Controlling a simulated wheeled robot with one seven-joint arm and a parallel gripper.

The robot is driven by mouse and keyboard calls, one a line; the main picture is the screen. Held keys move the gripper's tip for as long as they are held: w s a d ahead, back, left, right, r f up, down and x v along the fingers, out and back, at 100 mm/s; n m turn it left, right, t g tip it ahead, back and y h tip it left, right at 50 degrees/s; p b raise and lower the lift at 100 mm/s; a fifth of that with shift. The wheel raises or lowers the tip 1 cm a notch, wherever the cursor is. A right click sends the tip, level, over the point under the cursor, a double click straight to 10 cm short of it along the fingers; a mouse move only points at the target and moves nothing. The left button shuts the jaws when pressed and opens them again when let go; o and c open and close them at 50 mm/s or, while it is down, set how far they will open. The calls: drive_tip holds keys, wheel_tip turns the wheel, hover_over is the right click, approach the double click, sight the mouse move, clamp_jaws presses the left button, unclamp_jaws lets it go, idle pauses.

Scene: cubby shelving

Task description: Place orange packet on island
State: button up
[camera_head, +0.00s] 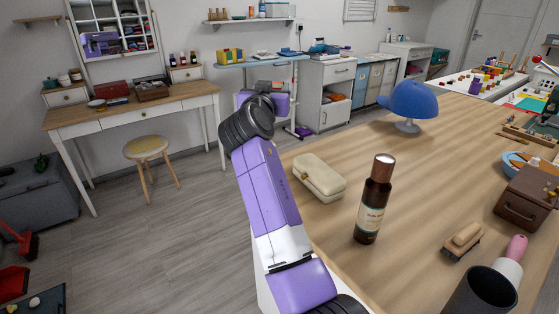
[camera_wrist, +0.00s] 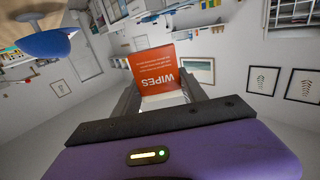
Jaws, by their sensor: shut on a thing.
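An orange packet (camera_wrist: 157,68) marked "WIPES" is between the two dark fingers of my gripper (camera_wrist: 161,88) in the wrist view. The fingers are shut on it and it is off any surface. In the head view my purple arm reaches up past the left edge of the wooden-topped island (camera_head: 420,158). My fingers and the packet are hidden behind the arm there.
On the island stand a cream case (camera_head: 319,177), a brown bottle (camera_head: 373,200), a blue cap on a stand (camera_head: 408,104), a brush (camera_head: 462,241), a hair dryer (camera_head: 490,285) and a brown box (camera_head: 525,195). The island's middle is clear. A desk (camera_head: 135,108) and stool (camera_head: 146,148) stand left.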

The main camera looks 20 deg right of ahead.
wheel_tip(320, 180, down, 15)
drive_tip(key=shift+w+d+r+b, duration=0.1)
drive_tip(key=shift+w+b, duration=0.05)
drive_tip(key=shift+b, duration=0.45)
drive_tip(key=shift+f+b, duration=0.4)
drive_tip(key=shift+f, duration=2)
drive_tip(key=shift+f, duration=0.2)
drive_tip(key=o, duration=1.1)
drive_tip(key=shift+c, duration=0.2)
drive_tip(key=shift+r, duration=0.15)
